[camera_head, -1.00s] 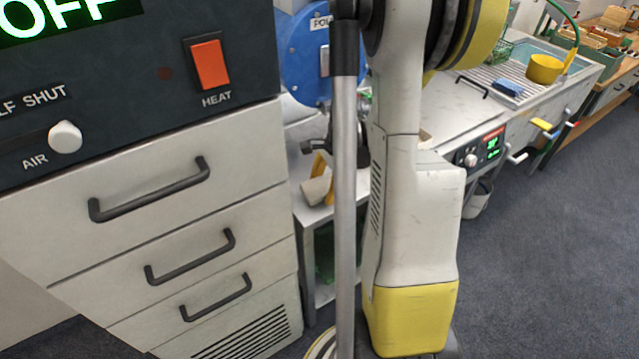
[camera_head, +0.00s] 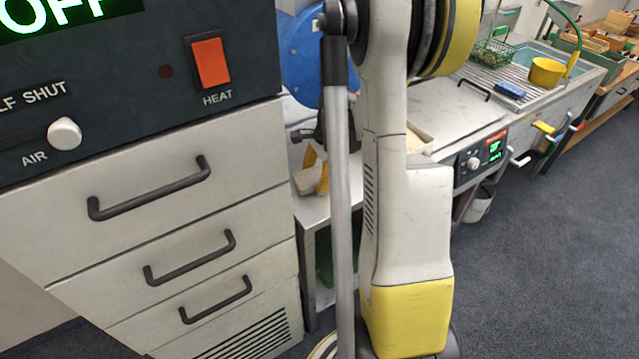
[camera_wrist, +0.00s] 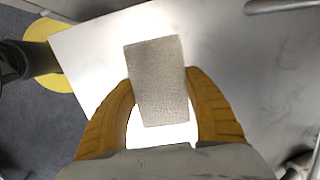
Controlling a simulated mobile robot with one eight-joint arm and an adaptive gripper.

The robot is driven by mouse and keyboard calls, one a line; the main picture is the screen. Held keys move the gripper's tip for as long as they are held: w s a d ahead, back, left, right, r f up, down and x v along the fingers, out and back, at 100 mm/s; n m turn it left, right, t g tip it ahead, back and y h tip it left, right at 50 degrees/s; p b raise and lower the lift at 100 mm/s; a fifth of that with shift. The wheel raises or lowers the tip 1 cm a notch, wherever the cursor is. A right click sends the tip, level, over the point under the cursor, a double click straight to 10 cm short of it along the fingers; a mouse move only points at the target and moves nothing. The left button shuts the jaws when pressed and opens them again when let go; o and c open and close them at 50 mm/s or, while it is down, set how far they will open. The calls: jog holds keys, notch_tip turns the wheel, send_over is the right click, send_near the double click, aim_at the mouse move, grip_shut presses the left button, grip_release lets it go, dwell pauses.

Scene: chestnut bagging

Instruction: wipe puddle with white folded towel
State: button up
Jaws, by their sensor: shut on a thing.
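My gripper (camera_wrist: 160,100) has two yellow ribbed fingers, shut on the white folded towel (camera_wrist: 158,80). The towel looks greyish and shaded in the wrist view and sits slightly tilted between the fingers, over a pale surface. In the head view my gripper (camera_head: 318,168) is low behind my arm, with the towel (camera_head: 305,183) in it just above the small pale worktop (camera_head: 312,212). I cannot make out a puddle. A bright patch shows around the towel in the wrist view, but I cannot tell whether it is liquid or glare.
A drawer cabinet (camera_head: 150,240) stands close at left under a dark control panel (camera_head: 110,100). A blue round machine (camera_head: 303,65) stands behind the worktop. At right, a long counter holds a blue sponge (camera_head: 510,90), a green basket (camera_head: 492,52) and a yellow pot (camera_head: 546,71).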

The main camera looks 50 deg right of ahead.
aim_at(309, 170)
jog(key=shift+w+d, duration=0.2)
jog(key=shift+w, duration=0.7)
jog(key=shift+w+a+p+v, duration=0.1)
jog(key=shift+w+p+v, duration=0.05)
jog(key=shift+p+v, duration=0.65)
jog(key=shift+w+a+p+v, duration=0.2)
jog(key=shift+p+v, duration=0.35)
jog(key=shift+v, duration=0.55)
jog(key=shift+w+a+p+v, duration=0.15)
jog(key=shift+p+v, duration=0.5)
jog(key=shift+v, duration=0.35)
jog(key=shift+d+r, duration=0.1)
jog(key=shift+d, duration=0.05)
jog(key=shift+w+p+v, duration=0.2)
jog(key=shift+p+v, duration=0.7)
jog(key=shift+v, duration=0.4)
jog(key=shift+w+r, duration=0.2)
